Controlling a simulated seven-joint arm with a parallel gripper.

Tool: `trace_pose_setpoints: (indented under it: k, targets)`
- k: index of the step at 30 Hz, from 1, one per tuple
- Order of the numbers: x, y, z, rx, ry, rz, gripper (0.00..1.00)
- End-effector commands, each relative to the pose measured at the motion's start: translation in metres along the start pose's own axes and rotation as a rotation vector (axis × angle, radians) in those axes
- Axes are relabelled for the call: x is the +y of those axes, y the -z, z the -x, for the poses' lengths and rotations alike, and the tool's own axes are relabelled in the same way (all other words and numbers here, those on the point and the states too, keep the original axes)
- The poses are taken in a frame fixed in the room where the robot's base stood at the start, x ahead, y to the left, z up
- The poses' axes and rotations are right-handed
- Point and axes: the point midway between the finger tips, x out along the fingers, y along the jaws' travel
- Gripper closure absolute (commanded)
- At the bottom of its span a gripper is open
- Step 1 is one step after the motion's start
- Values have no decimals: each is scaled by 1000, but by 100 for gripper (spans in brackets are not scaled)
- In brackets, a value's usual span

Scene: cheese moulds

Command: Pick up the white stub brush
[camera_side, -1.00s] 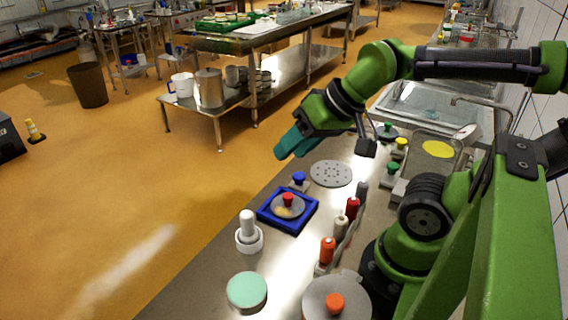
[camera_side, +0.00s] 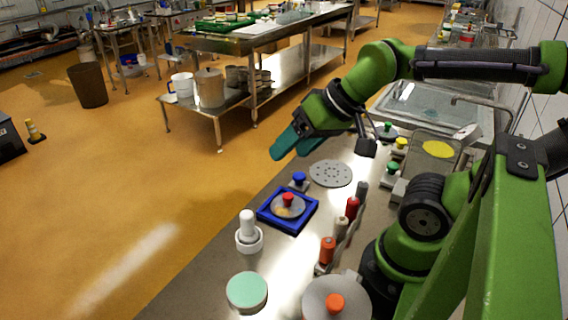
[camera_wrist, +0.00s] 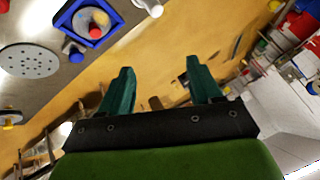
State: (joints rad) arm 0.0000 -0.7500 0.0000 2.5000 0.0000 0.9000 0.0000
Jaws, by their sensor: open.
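The white stub brush (camera_side: 247,240), with an upright knobbed handle on a round white base, stands on the steel counter near its left edge in the side view. Part of a white object that looks like it shows at the top edge of the wrist view (camera_wrist: 150,6). My gripper (camera_side: 281,151), with teal fingers, is high above the counter's floor-side edge, beyond the brush and well apart from it. In the wrist view my gripper (camera_wrist: 160,66) is open, with nothing between its fingers; orange floor shows behind them.
A blue square frame (camera_side: 268,221) holding a red-knobbed disc stands behind the brush. Nearby are a blue-knobbed piece (camera_side: 299,180), a perforated grey disc (camera_side: 331,174) and a mint disc (camera_side: 247,291). A row of coloured handles (camera_side: 327,250) and an orange-knobbed lid (camera_side: 318,302) stand to the right.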

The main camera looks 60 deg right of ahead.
Motion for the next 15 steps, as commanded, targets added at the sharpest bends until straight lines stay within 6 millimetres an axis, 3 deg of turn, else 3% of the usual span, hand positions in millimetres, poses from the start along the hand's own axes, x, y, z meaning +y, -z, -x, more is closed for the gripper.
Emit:
trace_pose_setpoints:
  k: [7,11,15]
  targets:
    - [-1,-2,-4,-19,-2,6,36]
    - [-7,-1,-20,-94,-22,35,36]
    - [-23,8,-45,-247,-70,217,36]
